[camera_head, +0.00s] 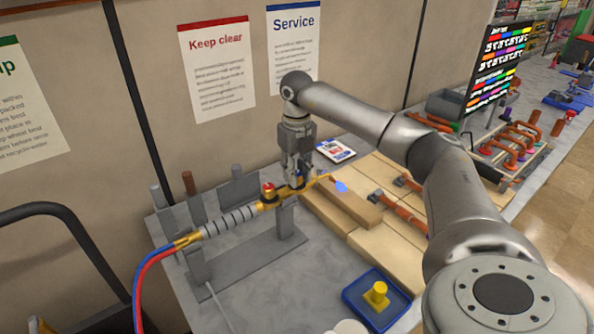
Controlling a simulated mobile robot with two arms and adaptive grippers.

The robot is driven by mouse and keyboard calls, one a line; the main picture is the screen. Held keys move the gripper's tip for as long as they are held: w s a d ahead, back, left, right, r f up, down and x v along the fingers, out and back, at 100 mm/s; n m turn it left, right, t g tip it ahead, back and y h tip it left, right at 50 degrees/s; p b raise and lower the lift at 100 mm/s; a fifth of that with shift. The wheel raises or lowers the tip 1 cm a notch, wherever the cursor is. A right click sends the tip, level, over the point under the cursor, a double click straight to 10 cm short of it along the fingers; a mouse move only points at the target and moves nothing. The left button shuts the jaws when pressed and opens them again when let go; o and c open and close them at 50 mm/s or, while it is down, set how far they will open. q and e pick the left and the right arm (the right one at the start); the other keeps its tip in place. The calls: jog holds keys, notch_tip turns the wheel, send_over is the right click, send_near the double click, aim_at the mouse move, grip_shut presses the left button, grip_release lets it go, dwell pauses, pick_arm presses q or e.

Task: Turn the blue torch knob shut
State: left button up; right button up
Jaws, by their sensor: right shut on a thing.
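The torch (232,220) rests on a grey stand (285,222) on the bench. It has a grey ribbed handle, a brass body, and red and blue hoses at its lower left end. A red knob (268,187) sits on the brass body. The blue knob (299,176) is mostly hidden by my right gripper, with only a bit of blue showing. My right gripper (298,182) points down from above and is shut on the blue knob. A small blue flame-like shape (341,186) shows just beyond the thin nozzle tip. My left gripper is out of view.
Wooden boards (395,240) with copper pipework lie right of the torch. A blue tray (362,312) with a yellow part stands at the front. A small white card (336,150) lies behind the gripper. Upright posts stand behind the torch.

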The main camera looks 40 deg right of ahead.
jog(key=m, duration=0.4)
jog(key=shift+m, duration=0.3)
jog(key=shift+m+p, duration=0.4)
jog(key=shift+m, duration=1.5)
jog(key=o, duration=1.1)
jog(key=shift+c, duration=0.2)
notch_tip(320, 180, up, 12)
